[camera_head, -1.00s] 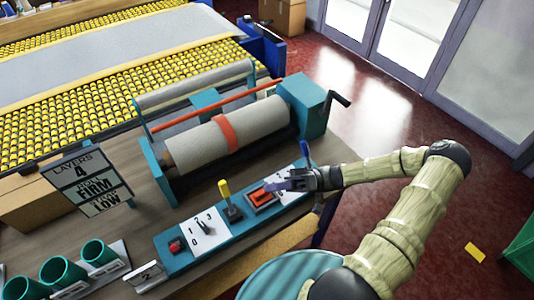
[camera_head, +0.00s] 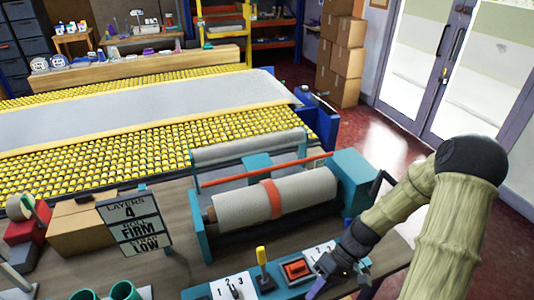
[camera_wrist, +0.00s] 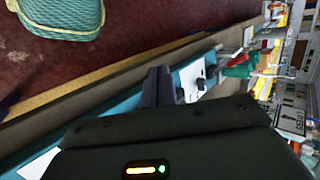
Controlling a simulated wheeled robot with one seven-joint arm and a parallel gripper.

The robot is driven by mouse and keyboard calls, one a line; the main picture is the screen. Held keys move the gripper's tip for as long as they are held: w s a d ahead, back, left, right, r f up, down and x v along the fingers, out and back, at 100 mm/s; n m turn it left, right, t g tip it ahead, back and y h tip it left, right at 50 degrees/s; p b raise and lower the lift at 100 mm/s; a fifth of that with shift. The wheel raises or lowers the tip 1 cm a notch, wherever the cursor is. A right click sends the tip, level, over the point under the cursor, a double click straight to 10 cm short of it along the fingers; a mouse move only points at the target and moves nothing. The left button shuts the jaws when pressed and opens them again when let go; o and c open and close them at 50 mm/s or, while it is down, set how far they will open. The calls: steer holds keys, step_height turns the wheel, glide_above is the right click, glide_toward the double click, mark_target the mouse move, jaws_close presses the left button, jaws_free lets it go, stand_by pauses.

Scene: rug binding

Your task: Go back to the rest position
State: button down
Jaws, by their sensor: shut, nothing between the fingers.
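My gripper (camera_head: 322,280) is at the lower right of the head view, shut and empty, by the right part of the teal control panel (camera_head: 262,288). In the wrist view its dark fingers (camera_wrist: 158,88) are together, with the panel's teal edge beyond them. The panel carries a red rocker switch (camera_head: 297,270), a yellow-handled lever (camera_head: 262,262) and a numbered dial plate (camera_head: 232,288). The gripper is just right of the red switch; I cannot tell whether it touches the panel.
A winding machine with a grey roll (camera_head: 275,197) stands behind the panel. A sign (camera_head: 135,225) and teal cups (camera_head: 125,290) are at left. A yellow roller conveyor (camera_head: 100,158) lies behind. Cardboard boxes (camera_head: 340,55) and glass doors (camera_head: 420,60) are at the back. A teal woven basket (camera_wrist: 62,15) is on the floor.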

step_height(320, 180, up, 14)
steer(key=w+d+m+t+h, duration=0.1)
steer(key=d+m+t+h, duration=0.2)
steer(key=m+t+h, duration=0.2)
steer(key=t+h, duration=0.2)
steer(key=t, duration=0.1)
steer(key=shift+w+h, duration=0.3)
steer(key=shift+f, duration=0.2)
stand_by(0.8)
